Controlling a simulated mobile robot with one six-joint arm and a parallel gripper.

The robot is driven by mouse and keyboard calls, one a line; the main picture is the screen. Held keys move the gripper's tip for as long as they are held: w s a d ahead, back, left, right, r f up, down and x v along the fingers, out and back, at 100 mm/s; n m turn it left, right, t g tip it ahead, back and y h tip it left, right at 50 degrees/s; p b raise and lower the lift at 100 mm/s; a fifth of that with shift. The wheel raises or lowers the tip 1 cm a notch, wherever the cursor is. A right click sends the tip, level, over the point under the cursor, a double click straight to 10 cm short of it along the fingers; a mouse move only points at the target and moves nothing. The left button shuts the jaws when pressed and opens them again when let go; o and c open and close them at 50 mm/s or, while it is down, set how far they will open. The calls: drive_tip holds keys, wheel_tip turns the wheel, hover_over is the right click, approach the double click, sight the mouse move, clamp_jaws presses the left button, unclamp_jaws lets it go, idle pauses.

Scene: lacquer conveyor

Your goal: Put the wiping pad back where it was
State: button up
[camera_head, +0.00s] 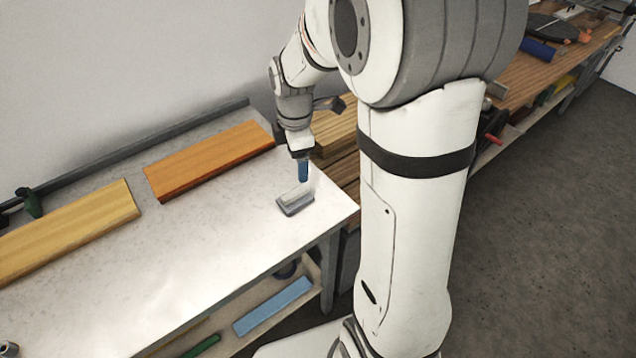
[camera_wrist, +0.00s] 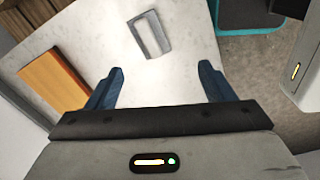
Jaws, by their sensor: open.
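A small grey rectangular piece with a paler top (camera_head: 296,204) lies on the white table near its right end. It looks like the wiping pad, but I cannot tell whether it is a pad alone or a pad in a shallow holder. In the wrist view the same grey piece (camera_wrist: 139,33) lies flat beyond the fingertips, apart from them. My gripper (camera_head: 303,172) points down above the table, close to the piece and just behind it. In the wrist view its blue fingers (camera_wrist: 161,68) are spread, with only tabletop between them.
An orange board (camera_head: 210,158) and a yellow board (camera_head: 65,232) lie along the back of the white table (camera_head: 190,240). A blue piece (camera_head: 272,305) is on the lower shelf. The table's front middle is clear. A teal-edged dark object (camera_wrist: 250,14) shows beyond the table edge.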

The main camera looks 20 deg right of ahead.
drive_tip(key=s+r+m+t, duration=0.1)
drive_tip(key=s+r+m, duration=0.3)
drive_tip(key=s+m, duration=0.5)
drive_tip(key=s+r+m+t, duration=0.1)
drive_tip(key=s+r+m, duration=0.3)
drive_tip(key=s+m, duration=0.4)
drive_tip(key=shift+s+m+t, duration=0.3)
drive_tip(key=shift+s+m, duration=0.1)
drive_tip(key=shift+s, duration=0.3)
drive_tip(key=shift+r, duration=0.1)
